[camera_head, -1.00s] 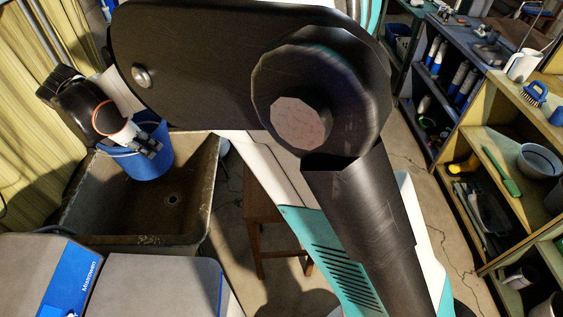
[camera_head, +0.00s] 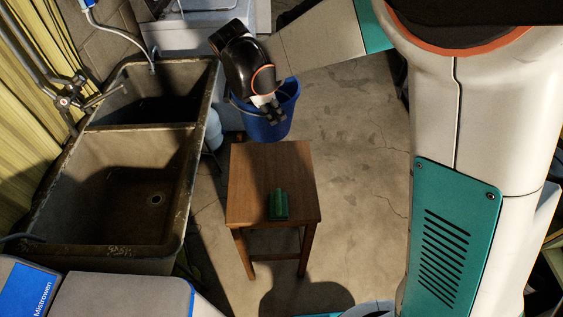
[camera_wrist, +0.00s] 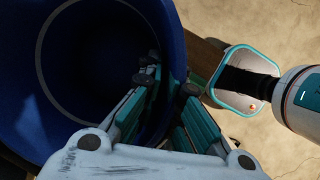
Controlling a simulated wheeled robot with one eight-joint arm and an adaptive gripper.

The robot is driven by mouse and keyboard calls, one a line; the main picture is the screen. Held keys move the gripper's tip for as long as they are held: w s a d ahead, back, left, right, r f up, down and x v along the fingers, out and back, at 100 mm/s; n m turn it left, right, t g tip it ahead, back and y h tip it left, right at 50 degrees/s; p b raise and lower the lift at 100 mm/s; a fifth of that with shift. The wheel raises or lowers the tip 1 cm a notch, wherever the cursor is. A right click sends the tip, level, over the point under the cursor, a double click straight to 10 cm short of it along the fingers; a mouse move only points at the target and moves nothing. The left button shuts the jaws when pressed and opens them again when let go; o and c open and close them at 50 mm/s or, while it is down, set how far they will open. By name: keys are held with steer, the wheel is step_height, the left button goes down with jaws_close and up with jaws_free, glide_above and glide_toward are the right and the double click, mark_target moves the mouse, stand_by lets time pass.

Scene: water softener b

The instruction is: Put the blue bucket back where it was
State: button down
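The blue bucket (camera_head: 275,127) hangs upright or nearly so, just past the far edge of the wooden stool (camera_head: 245,202). My gripper (camera_head: 272,108) is at its rim. In the wrist view the bucket (camera_wrist: 60,60) looks empty inside, and my gripper (camera_wrist: 163,100) has one finger inside the wall and the other outside, shut on the wall. The bucket appears held in the air; its exact height over the floor or stool is hard to tell.
A green block-like item (camera_head: 278,205) lies on the stool's near half. The double sink (camera_head: 110,220) with a tap (camera_head: 70,97) stands at left. A white appliance (camera_head: 195,30) is behind the bucket. The concrete floor (camera_head: 350,150) to the right is clear.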

mark_target(257, 128)
step_height(257, 128, down, 20)
steer(key=b, duration=0.5)
steer(key=shift+d+b, duration=0.15)
steer(key=shift+b, duration=0.25)
steer(key=shift+f, duration=0.1)
steer(key=c, duration=2.1)
jaws_free()
steer(key=o, duration=0.3)
steer(key=p+v, duration=0.3)
steer(key=v, duration=0.9)
